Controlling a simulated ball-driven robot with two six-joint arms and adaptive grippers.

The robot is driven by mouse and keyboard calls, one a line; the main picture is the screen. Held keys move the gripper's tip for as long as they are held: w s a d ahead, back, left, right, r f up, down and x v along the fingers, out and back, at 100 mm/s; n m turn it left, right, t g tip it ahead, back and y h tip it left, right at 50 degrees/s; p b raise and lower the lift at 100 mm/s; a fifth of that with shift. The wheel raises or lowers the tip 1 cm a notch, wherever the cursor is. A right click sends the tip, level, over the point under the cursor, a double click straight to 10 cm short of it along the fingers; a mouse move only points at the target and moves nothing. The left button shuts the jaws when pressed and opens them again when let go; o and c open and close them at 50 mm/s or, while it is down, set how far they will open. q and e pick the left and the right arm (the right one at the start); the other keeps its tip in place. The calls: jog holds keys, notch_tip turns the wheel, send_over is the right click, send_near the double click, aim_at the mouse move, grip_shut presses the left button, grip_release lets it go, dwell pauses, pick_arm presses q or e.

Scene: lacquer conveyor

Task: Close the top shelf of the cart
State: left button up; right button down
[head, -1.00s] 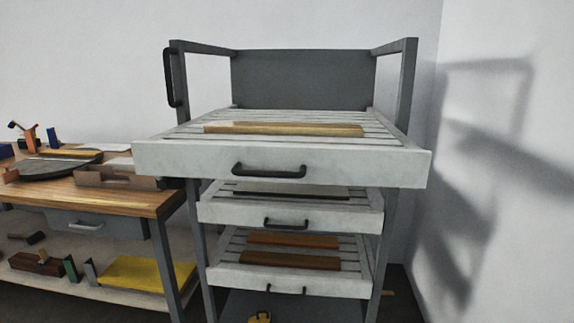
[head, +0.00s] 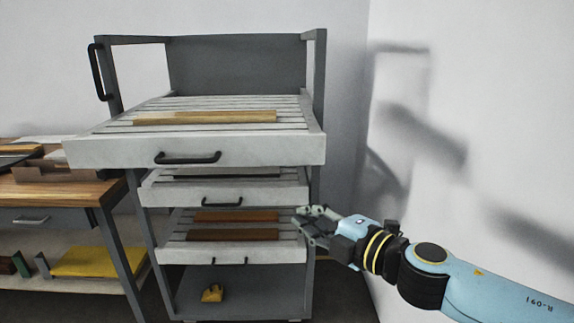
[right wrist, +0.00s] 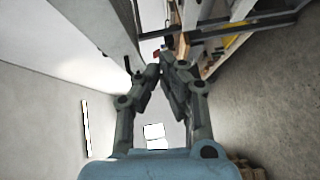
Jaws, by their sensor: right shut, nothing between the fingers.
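The grey cart (head: 320,80) stands ahead, with white slatted shelves that have black handles. The top shelf (head: 110,152) is pulled out toward me, past the cart's front posts. A light wooden strip (head: 205,117) lies on it. Its black handle (head: 188,158) is on the front face. My right gripper (head: 303,220) is shut and empty, to the right of the lower shelves and below the top shelf; I cannot tell if it touches the cart. In the right wrist view its fingertips (right wrist: 161,72) are close together. My left gripper is not in view.
Middle shelf (head: 270,194) and lower shelf (head: 270,253) also stick out, below the top one. A wooden workbench (head: 60,190) with a yellow item (head: 98,262) on its lower level stands at left. A white wall is close on the right.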

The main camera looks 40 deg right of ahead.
notch_tip(320, 180, up, 9)
jog(key=s+a+n+y+p, duration=0.1)
jog(key=s+a+n+y, duration=0.1)
jog(key=n, duration=0.1)
jog(key=shift+t, duration=0.3)
jog(key=d+p+x, duration=0.1)
jog(key=x, duration=0.3)
jog(key=p+x, duration=0.1)
jog(key=x, duration=0.3)
jog(key=d+f+p+x, duration=0.1)
jog(key=x, duration=0.3)
jog(key=shift+w+d, duration=0.25)
jog(key=shift+w, duration=0.2)
jog(key=shift+w+d, duration=0.35)
jog(key=shift+w, duration=0.05)
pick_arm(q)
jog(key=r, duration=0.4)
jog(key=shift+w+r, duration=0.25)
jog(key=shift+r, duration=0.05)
pick_arm(e)
jog(key=shift+r, duration=0.15)
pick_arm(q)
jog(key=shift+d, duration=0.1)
pick_arm(e)
jog(key=shift+w, duration=0.1)
